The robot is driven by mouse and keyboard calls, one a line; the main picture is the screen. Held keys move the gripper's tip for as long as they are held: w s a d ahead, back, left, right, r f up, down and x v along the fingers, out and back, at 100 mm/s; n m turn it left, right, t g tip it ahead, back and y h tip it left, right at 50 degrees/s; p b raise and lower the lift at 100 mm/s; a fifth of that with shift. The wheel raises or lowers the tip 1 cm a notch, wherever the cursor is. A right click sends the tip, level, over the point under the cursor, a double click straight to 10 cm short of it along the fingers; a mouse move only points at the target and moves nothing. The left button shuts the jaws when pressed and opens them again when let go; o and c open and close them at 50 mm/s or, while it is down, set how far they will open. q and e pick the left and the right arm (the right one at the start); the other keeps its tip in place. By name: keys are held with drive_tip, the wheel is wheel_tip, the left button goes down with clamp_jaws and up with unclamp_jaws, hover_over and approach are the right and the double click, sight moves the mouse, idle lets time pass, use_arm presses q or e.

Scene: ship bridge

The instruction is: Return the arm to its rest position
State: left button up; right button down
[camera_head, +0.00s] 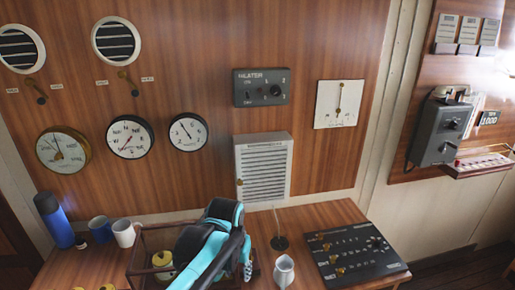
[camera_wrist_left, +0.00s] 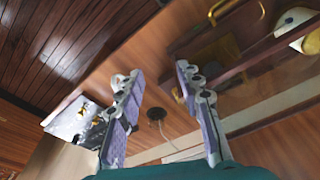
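My left arm, black and teal, reaches over the desk in the head view. My left gripper (camera_head: 246,266) is low in front of the arm, near the wooden rack (camera_head: 136,252), and is partly hidden by the arm. In the left wrist view the gripper (camera_wrist_left: 160,77) has its two fingers spread apart with nothing between them. The small stand (camera_wrist_left: 156,114) shows beyond the gap. My right gripper is in neither view.
On the desk are a blue bottle (camera_head: 54,220), two mugs (camera_head: 124,232), a stand with a thin rod (camera_head: 279,241), a white jug (camera_head: 284,271) and a black control panel (camera_head: 354,254). The wooden wall behind carries gauges and a vent (camera_head: 264,168).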

use_arm(q)
drive_tip(key=s+a+f+n+t+b, duration=0.3)
drive_tip(key=s+a+f+t, duration=0.2)
drive_tip(key=s+a, duration=0.7)
drive_tip(key=shift+s+f+b, duration=0.15)
drive_tip(key=shift+s+b, duration=0.15)
drive_tip(key=shift+s, duration=0.15)
drive_tip(key=shift+a, duration=0.1)
